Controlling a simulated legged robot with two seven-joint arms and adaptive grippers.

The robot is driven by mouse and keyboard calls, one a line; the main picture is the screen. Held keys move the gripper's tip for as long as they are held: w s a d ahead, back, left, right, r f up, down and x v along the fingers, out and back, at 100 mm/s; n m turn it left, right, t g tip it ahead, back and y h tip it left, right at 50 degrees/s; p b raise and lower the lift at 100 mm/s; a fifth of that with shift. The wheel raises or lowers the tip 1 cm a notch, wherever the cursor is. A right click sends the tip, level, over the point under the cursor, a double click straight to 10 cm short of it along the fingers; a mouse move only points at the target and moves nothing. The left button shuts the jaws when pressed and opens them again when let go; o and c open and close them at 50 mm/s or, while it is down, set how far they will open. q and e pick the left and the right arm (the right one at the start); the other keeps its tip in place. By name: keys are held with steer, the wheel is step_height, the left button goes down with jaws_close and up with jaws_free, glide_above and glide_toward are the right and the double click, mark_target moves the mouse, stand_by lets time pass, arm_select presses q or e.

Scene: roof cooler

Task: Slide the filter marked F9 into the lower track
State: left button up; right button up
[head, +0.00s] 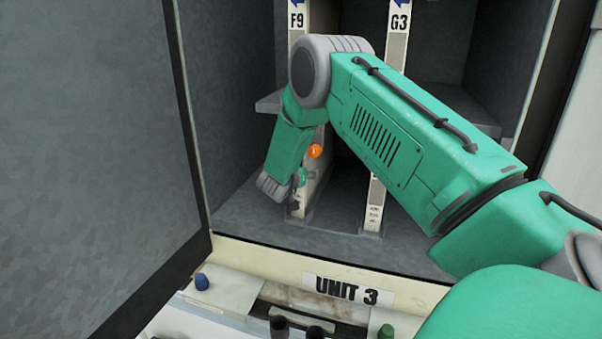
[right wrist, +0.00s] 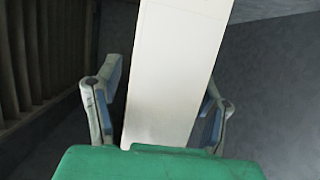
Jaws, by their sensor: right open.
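The filter marked F9 (head: 297,20) stands upright in the open cabinet, left of the filter marked G3 (head: 398,22). My right arm comes in from the right and covers the middle of F9. My right gripper (head: 298,188) is low in the cabinet at the lower part of F9. In the right wrist view, a pale flat panel (right wrist: 172,75) lies between the two fingers of my right gripper (right wrist: 160,108). The fingers are spread, with a gap at least on the left side. The lower track is not clearly visible. My left gripper is out of view.
An open grey door (head: 85,150) fills the left side. A horizontal shelf (head: 268,103) crosses the cabinet behind my arm.

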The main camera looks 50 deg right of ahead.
steer(key=v, duration=1.2)
